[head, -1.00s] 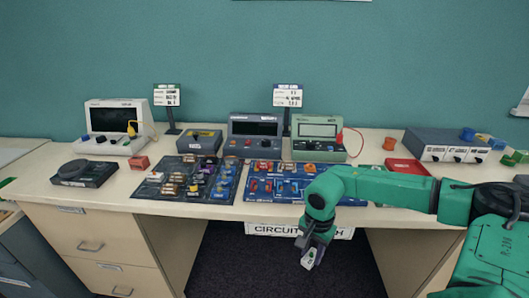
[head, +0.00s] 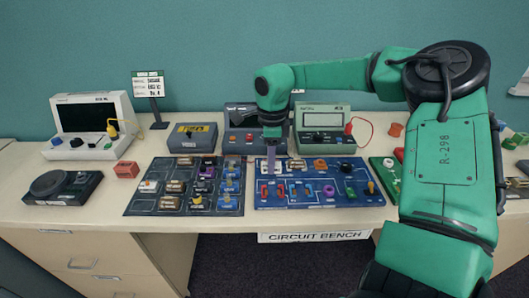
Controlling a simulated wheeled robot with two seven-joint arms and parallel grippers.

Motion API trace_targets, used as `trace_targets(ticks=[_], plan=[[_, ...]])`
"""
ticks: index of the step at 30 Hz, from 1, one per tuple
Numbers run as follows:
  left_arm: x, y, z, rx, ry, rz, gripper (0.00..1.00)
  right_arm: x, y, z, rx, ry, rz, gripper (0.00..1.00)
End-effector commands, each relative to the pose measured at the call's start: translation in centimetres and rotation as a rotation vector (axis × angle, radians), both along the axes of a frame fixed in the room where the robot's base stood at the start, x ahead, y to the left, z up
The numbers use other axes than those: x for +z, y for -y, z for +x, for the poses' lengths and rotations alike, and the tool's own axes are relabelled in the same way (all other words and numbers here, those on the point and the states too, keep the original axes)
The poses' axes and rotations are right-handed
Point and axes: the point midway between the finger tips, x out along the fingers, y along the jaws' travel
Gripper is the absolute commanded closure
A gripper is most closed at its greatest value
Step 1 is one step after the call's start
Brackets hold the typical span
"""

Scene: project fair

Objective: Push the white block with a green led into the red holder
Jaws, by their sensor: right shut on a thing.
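My right gripper (head: 274,158) points straight down over the upper left part of the blue circuit board (head: 315,203). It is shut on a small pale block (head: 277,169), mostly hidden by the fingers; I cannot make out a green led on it. The block is low at the board, and I cannot tell whether it touches it. Small red pieces (head: 264,190) sit in the board's lower left part. I cannot tell which red part is the holder or whether one lies under the gripper. My left gripper is not in view.
A dark component board (head: 140,205) with several blocks lies to the left. A grey-green meter (head: 327,120) and a dark meter (head: 233,118) stand close behind the gripper. A red block (head: 126,169) lies farther left. My right arm covers the table's right part.

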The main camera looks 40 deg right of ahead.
Motion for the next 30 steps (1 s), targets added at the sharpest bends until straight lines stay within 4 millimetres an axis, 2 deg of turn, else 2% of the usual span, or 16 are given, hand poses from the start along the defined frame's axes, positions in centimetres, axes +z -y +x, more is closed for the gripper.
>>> trace_targets(ticks=[8, 18, 30], plan=[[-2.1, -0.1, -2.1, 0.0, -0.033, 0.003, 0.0, -3.0, 0.1, -0.1, 0.001, -0.001, 0.001, 1.0], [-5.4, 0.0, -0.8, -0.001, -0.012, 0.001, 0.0, -7.1, 0.1, -0.1, 0.002, 0.0, 0.0, 1.0], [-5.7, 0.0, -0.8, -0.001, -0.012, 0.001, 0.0, -7.3, 0.1, -0.1, 0.002, 0.0, 0.0, 1.0]])
